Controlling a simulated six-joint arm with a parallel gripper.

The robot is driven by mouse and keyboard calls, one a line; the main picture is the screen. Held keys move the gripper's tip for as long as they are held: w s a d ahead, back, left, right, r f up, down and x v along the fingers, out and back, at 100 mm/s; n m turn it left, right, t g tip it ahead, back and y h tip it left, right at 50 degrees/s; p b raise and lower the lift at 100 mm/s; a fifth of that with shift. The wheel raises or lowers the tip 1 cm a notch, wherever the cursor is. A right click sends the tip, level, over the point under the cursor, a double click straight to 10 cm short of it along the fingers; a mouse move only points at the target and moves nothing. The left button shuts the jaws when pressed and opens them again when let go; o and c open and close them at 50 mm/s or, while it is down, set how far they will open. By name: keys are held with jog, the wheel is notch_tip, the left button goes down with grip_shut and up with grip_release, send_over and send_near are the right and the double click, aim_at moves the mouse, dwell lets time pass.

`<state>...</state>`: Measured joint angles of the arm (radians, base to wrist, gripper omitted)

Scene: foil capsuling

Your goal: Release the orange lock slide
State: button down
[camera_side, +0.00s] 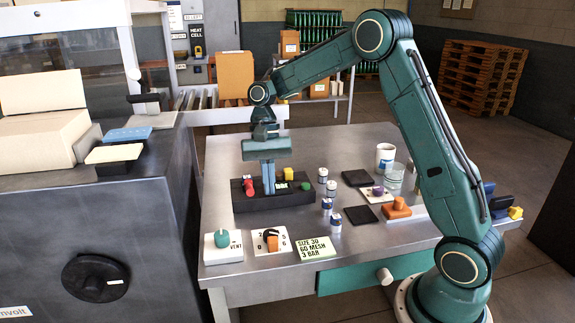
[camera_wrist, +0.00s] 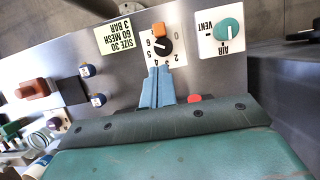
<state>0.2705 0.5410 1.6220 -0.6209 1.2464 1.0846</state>
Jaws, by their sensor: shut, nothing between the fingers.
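In the wrist view the orange block (camera_wrist: 32,88) is at the far left. My gripper (camera_side: 269,190) is far to its left, pointing down with its fingers together and empty. The fingertips are at a black block with a red button, and I cannot tell whether they touch it. In the wrist view the shut blue fingers (camera_wrist: 158,72) appear below the numbered dial.
The black block (camera_side: 290,201) carries red (camera_side: 249,187), yellow and green parts. Several small cylinders (camera_side: 327,206), a purple knob (camera_side: 378,191) and a mug (camera_side: 385,156) stand between or behind.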

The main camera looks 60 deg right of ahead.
aim_at(269, 236)
jog(key=shift+w+d+r, duration=0.15)
jog(key=shift+d+r, duration=0.05)
jog(key=shift+r, duration=0.4)
jog(key=shift+w+d, duration=0.4)
jog(key=shift+w, duration=0.4)
jog(key=shift+w+d, duration=0.4)
jog(key=shift+w, duration=0.4)
jog(key=shift+a+f, duration=0.15)
jog(key=x, duration=0.9)
jog(key=shift+s+a+f, duration=0.1)
jog(key=shift+s+f, duration=0.1)
jog(key=shift+f, duration=0.1)
jog(key=shift+s+a+r, duration=0.1)
jog(key=shift+s+a, duration=1.3)
